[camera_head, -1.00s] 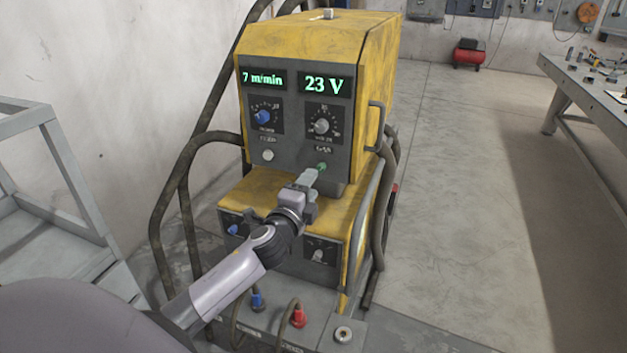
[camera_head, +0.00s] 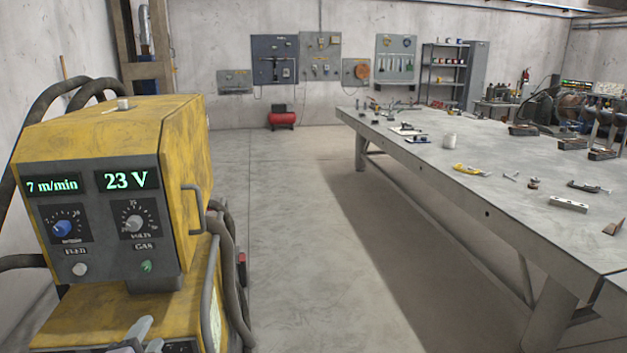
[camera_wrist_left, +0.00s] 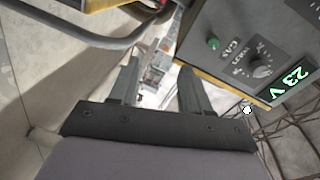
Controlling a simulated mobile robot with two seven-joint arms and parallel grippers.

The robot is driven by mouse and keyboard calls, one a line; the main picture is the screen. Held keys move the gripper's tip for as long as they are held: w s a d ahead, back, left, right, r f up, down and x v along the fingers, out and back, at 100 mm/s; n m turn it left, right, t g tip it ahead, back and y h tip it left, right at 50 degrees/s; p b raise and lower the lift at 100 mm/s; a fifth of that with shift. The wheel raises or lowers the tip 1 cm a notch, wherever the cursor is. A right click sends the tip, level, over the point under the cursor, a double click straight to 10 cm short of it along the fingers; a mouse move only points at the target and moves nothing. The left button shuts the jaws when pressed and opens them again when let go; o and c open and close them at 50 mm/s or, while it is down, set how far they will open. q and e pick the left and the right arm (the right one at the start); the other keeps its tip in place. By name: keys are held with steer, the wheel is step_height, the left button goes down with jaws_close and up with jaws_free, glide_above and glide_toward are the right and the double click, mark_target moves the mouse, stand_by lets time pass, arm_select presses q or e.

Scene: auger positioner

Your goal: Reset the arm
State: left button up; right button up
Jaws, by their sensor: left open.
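My left gripper (camera_head: 147,338) shows only by its fingertips at the bottom left of the head view, in front of the lower part of the yellow welding machine (camera_head: 120,130). In the left wrist view the gripper (camera_wrist_left: 158,78) is open, with nothing between its two fingers. The machine's dark panel (camera_wrist_left: 235,45), with the green gas button (camera_wrist_left: 213,43), the volts knob (camera_wrist_left: 262,66) and the 23 V display (camera_wrist_left: 288,86), lies to the right of the fingers, apart from them. The rest of my left arm is out of the head view. My right gripper is in neither view.
A long grey workbench (camera_head: 440,150) with tools stands on the right. Open concrete floor (camera_head: 290,230) lies between it and the machine. Thick hoses (camera_head: 228,260) and a handle (camera_head: 194,208) stick out on the machine's right side. A red compressor (camera_head: 282,118) stands by the back wall.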

arm_select(q)
steer(key=s+d+f+n+g+h, duration=0.2)
steer(key=s+d+f+n, duration=0.3)
steer(key=s, duration=0.6)
steer(key=s+d+f+n+g+h, duration=0.2)
steer(key=s+d+f+n, duration=0.3)
steer(key=s+d+f, duration=0.3)
steer(key=s+f+g, duration=0.1)
steer(key=s+f, duration=0.1)
steer(key=s, duration=0.1)
steer(key=shift+s+d+f+n+h, duration=0.2)
steer(key=shift+f+n+h, duration=0.1)
steer(key=shift+n, duration=0.1)
steer(key=shift+s+d+f+n, duration=0.1)
steer(key=shift+s+d+n, duration=0.1)
steer(key=shift+s+n, duration=0.15)
steer(key=shift+c, duration=0.4)
steer(key=shift+g, duration=0.3)
steer(key=shift+s, duration=0.15)
